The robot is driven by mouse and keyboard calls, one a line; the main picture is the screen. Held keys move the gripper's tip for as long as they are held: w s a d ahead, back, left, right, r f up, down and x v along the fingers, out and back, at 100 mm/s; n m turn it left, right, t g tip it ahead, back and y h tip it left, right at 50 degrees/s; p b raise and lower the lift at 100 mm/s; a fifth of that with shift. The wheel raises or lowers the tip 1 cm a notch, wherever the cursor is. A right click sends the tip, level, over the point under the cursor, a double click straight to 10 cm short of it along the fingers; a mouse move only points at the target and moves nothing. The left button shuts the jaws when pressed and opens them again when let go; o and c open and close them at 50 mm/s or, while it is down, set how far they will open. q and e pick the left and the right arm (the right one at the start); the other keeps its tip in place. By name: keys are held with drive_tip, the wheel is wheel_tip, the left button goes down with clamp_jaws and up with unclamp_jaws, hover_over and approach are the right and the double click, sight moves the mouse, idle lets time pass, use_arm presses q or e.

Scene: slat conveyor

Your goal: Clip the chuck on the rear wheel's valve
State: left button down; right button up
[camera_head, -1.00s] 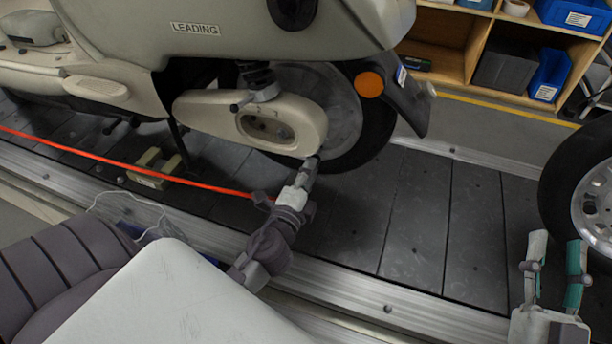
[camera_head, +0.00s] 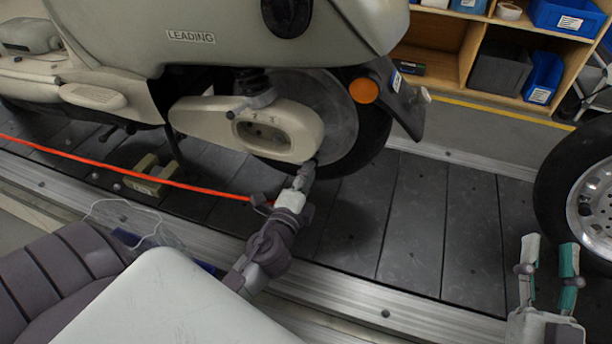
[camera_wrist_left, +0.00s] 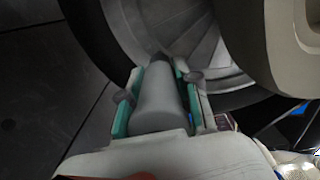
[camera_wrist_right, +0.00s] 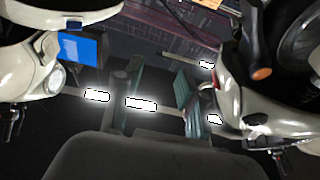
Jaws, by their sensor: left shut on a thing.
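The cream scooter (camera_head: 110,60) stands on the conveyor, its rear wheel (camera_head: 359,140) partly behind the cream casing and the dark mudguard. My left gripper (camera_head: 300,185) is at the lower edge of this wheel. It is shut on the grey chuck (camera_wrist_left: 160,98), which lies between its teal-lined fingers and points at the wheel in the left wrist view (camera_wrist_left: 195,45). An orange-red hose (camera_head: 120,172) runs from the left to this gripper. The valve cannot be made out, nor whether the chuck touches it. My right gripper (camera_head: 547,262) is open and empty at the lower right.
Another wheel (camera_head: 585,195) stands at the right edge, near my right gripper. A wooden shelf (camera_head: 455,60) with blue and grey bins is behind. A yellowish block (camera_head: 150,175) lies on the slats at left. The slats (camera_head: 415,230) between the wheels are clear.

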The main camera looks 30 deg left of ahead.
use_arm(q)
drive_tip(key=shift+w+a, duration=0.15)
drive_tip(key=shift+w, duration=0.35)
use_arm(e)
drive_tip(key=shift+f+h, duration=0.3)
drive_tip(key=shift+f, duration=0.1)
use_arm(q)
drive_tip(key=c, duration=0.7)
unclamp_jaws()
drive_tip(key=shift+c, duration=0.2)
drive_tip(key=shift+s, duration=0.1)
use_arm(e)
drive_tip(key=shift+r, duration=0.1)
use_arm(q)
drive_tip(key=shift+s+f, duration=0.1)
drive_tip(key=shift+s, duration=0.15)
drive_tip(key=v, duration=1.1)
drive_tip(key=shift+s, duration=0.2)
use_arm(e)
drive_tip(key=shift+w, duration=0.1)
